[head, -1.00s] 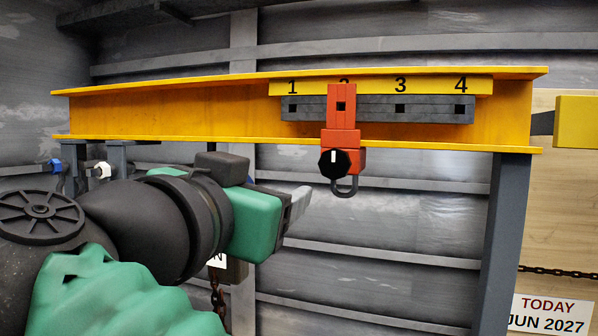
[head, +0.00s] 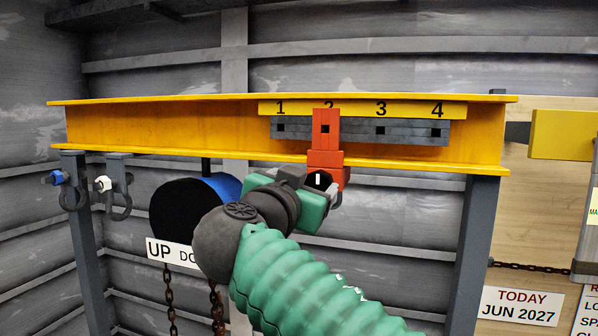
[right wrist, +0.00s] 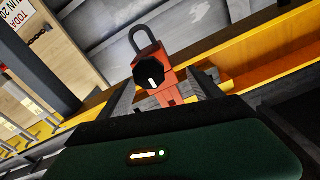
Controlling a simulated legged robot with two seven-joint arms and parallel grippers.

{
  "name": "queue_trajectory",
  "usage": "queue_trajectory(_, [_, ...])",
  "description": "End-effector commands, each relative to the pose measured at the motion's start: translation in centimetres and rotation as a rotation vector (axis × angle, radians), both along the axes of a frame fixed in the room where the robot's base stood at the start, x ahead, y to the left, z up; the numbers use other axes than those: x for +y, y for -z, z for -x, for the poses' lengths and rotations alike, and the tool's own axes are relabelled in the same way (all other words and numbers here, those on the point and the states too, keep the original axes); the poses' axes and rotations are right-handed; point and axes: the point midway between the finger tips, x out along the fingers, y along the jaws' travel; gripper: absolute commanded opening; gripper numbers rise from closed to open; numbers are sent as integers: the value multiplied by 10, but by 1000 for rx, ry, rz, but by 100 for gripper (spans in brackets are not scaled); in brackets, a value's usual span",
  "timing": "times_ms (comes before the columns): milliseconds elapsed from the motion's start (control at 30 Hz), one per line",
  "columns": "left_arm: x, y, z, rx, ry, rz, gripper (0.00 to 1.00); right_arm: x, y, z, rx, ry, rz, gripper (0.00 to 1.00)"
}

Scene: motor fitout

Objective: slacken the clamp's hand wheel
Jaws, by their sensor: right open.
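The red clamp (head: 326,135) hangs on the yellow beam (head: 160,125), in line with position 2. Its black hand wheel (head: 318,176), with a white mark, is partly hidden by my right gripper (head: 316,188) in the head view. The right wrist view shows the hand wheel (right wrist: 153,74) whole, with the clamp body (right wrist: 142,56) and its grey shackle (right wrist: 146,38). There my right gripper (right wrist: 163,90) is open, with one finger on each side of the clamp. The wheel appears between or just ahead of the fingertips; contact cannot be told. My left gripper is not in view.
A grey slotted rail (head: 400,132) numbered 1 to 4 runs along the beam. Left of my arm hang a black and blue round hoist (head: 185,208), chains (head: 169,300) and two shackles (head: 118,190). A grey post (head: 474,260) stands at right.

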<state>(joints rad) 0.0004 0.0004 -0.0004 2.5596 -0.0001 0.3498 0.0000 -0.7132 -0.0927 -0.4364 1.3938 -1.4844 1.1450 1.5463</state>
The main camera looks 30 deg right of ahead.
Motion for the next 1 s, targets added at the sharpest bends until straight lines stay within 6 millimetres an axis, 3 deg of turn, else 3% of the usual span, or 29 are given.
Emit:
queue_trajectory(167, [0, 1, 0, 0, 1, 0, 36, -14, 2, -1, 0, 7, -3, 67])
queue_trajectory(200, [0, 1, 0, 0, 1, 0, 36, -15, 2, -1, 0, 9, -3, 60])
queue_trajectory(667, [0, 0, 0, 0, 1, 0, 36, -21, 0, -5, -3, 11, -1, 0])
queue_trajectory(1000, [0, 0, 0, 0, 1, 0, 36, -18, 2, -9, -1, 9, 0, 0])
